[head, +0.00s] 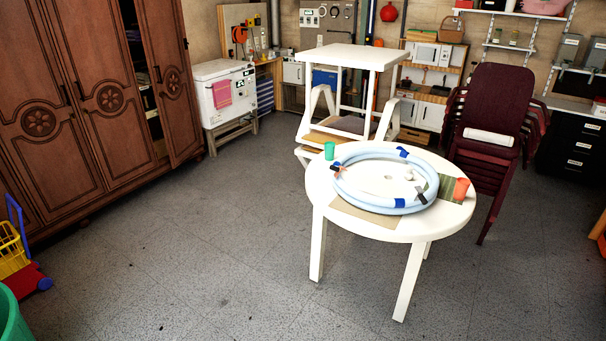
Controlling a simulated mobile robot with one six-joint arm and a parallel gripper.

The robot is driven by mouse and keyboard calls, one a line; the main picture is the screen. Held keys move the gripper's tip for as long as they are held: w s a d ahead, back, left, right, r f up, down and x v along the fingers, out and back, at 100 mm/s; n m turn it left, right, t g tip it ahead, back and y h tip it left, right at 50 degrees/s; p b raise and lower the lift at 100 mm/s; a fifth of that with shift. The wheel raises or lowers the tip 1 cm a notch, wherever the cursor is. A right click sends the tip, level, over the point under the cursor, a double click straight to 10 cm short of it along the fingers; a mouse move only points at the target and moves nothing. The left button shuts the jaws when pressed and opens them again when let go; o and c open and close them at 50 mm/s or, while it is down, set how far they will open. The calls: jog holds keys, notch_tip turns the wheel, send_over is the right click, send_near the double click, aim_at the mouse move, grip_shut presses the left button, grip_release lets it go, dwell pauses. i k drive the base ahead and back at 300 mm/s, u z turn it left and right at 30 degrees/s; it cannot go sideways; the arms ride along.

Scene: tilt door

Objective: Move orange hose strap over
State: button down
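A light blue-white coiled hose (347,189) lies on a round white table (330,197). A small orange piece (342,169), probably the orange hose strap, is at the coil's left side, with a dark piece beside it. Whether it wraps the hose is too small to tell. Blue bands (402,152) show on the coil at the back, and others at the front and right. A dark grey piece crosses the coil's right side. An orange cup (461,189) stands right of the coil. My gripper is not in view.
A green cup (329,150) stands at the table's back left. Flat mats lie partly under the coil. Stacked white furniture (355,57) is behind the table, and stacked dark red chairs (494,105) are behind right. A wooden wardrobe (95,100) stands left. The floor in front is mostly clear.

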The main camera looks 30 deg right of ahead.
aim_at(337, 169)
jog(key=z, duration=0.8)
jog(key=k, duration=0.1)
jog(key=u, duration=1.65)
jog(key=k, duration=1.4)
jog(key=z, duration=0.8)
jog(key=i, duration=1.7)
jog(key=u, duration=0.3)
